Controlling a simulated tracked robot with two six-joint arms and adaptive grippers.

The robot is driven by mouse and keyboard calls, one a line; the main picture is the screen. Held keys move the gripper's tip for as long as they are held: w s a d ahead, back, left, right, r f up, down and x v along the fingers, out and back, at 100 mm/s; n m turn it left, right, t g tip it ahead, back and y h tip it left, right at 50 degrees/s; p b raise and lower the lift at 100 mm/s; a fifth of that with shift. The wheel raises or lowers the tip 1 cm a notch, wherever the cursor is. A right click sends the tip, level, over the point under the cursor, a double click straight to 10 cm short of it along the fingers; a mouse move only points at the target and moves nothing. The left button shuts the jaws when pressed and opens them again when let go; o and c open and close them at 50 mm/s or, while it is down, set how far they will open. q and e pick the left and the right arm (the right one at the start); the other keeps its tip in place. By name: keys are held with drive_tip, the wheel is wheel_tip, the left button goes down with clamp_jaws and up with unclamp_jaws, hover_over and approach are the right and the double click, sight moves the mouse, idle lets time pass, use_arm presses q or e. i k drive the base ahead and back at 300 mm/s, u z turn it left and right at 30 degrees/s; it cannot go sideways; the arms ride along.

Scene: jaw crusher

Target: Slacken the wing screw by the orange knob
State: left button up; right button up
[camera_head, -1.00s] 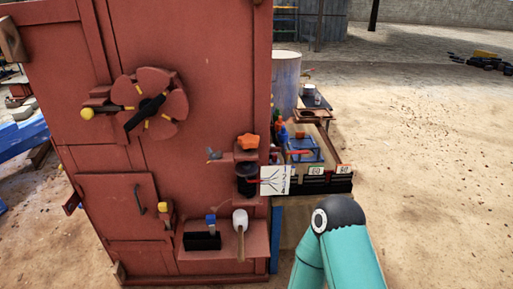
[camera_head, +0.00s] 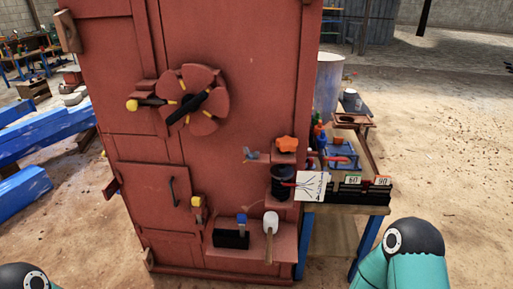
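The orange knob (camera_head: 287,144) sits on a small red ledge at the right side of the red crusher housing (camera_head: 140,75). A small grey wing screw (camera_head: 251,154) sticks out of the housing just left of the knob's ledge. Its turning state is too small to tell. A dark cup-shaped part (camera_head: 281,183) is below the knob. Teal and black links of my arms show at the lower left and lower right, well below the knob. Neither of my grippers is in the picture.
A red handwheel (camera_head: 199,101) with yellow marks is on the housing. A mallet (camera_head: 270,231) and a black block (camera_head: 231,238) rest on a low ledge. A workbench (camera_head: 345,208) with tools stands right of the housing. Blue beams (camera_head: 45,130) lie left. Open ground is at right.

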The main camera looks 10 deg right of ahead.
sight(251, 155)
drive_tip(key=i, duration=0.9)
drive_tip(key=u, duration=0.05)
